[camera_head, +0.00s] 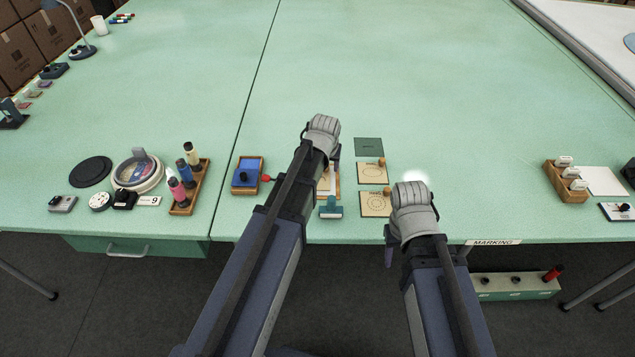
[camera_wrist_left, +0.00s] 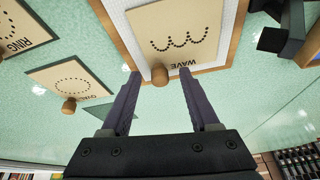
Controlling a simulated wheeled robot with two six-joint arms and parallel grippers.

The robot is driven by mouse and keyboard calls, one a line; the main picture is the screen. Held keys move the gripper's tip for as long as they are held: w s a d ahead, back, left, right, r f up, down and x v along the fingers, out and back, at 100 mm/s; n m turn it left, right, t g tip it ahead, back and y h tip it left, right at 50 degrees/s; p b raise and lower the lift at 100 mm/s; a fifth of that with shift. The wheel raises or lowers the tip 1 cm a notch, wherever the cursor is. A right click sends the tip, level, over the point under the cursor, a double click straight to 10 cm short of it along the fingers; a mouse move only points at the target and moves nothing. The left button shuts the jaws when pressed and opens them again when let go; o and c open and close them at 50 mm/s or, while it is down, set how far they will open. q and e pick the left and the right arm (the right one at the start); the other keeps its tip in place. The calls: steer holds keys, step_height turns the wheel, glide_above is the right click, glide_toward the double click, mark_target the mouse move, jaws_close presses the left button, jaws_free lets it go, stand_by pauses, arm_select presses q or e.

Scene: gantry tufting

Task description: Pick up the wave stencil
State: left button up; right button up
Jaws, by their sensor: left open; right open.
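The wave stencil (camera_wrist_left: 185,30) is a tan plate with a dotted wavy line and the word WAVE. It lies on a white sheet in a wood-framed tray (camera_wrist_left: 232,25). Its round wooden knob (camera_wrist_left: 160,76) sits between the fingertips of my left gripper (camera_wrist_left: 158,86), which is open; I cannot tell if either finger touches it. In the head view, my left gripper (camera_head: 322,140) and arm hide most of the stencil and tray. My right gripper (camera_head: 410,205) is open near the table's front edge, beside the ring stencil (camera_head: 375,205); its fingertips are mostly hidden.
Another knobbed stencil (camera_head: 371,174) and a dark green card (camera_head: 369,147) lie beyond the ring stencil. A teal-handled tool (camera_head: 330,208) is close by the tray. A blue pad in a wooden tray (camera_head: 247,175) and a bottle rack (camera_head: 190,188) stand left. The far table is clear.

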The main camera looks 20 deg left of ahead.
arm_select(q)
jaws_close()
stand_by(0.5)
steer(key=shift+r, duration=0.15)
arm_select(e)
steer(key=shift+r, duration=0.1)
